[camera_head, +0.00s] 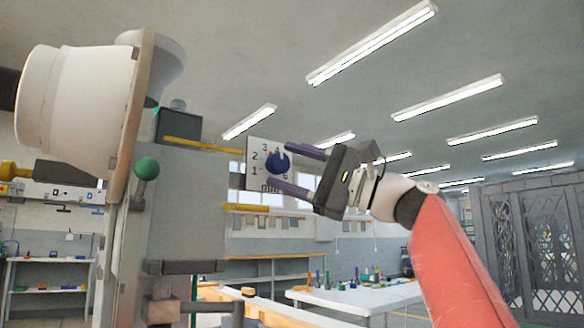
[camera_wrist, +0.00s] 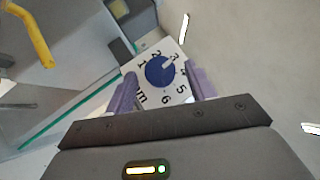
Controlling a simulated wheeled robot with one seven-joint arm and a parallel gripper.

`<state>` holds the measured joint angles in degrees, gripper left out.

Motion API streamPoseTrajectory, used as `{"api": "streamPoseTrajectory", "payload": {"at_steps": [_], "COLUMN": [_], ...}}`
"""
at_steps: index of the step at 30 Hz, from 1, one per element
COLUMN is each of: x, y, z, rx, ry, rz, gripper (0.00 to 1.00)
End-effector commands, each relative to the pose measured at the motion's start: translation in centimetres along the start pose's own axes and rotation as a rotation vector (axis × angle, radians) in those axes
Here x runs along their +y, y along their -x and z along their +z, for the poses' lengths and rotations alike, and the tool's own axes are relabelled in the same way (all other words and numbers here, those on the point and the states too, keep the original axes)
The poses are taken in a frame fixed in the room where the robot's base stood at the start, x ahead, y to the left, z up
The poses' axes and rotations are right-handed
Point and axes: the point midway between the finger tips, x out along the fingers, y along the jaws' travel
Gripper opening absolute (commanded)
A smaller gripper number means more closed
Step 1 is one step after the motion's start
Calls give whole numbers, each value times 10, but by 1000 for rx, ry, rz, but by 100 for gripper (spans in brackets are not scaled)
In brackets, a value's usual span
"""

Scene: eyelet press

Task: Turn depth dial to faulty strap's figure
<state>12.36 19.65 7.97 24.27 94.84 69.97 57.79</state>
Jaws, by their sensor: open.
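The depth dial is a round blue knob (camera_head: 277,163) on a white plate with black figures. In the wrist view the knob (camera_wrist: 157,73) bears a white mark pointing to the upper right, close to the 3. Figures 1, 2, 3, 5 and 6 and the letters "mm" show around it. My gripper (camera_head: 284,167) is open, its purple fingers reaching to the plate. In the wrist view its fingers (camera_wrist: 161,78) stand on either side of the knob with gaps. Contact with the knob cannot be told. No strap can be made out.
The grey press body (camera_head: 190,215) stands left of the dial, with a green ball knob (camera_head: 147,169) and yellow bars (camera_head: 258,209) near it. A white table (camera_head: 345,298) with small items stands behind. Grey mesh panels (camera_head: 535,240) are at right.

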Motion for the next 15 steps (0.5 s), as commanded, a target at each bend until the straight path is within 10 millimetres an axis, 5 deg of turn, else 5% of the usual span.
{"api": "streamPoseTrajectory", "payload": {"at_steps": [15], "x": [1], "y": [71], "z": [0], "rx": [1], "ry": [1], "rz": [-1], "gripper": [55]}}
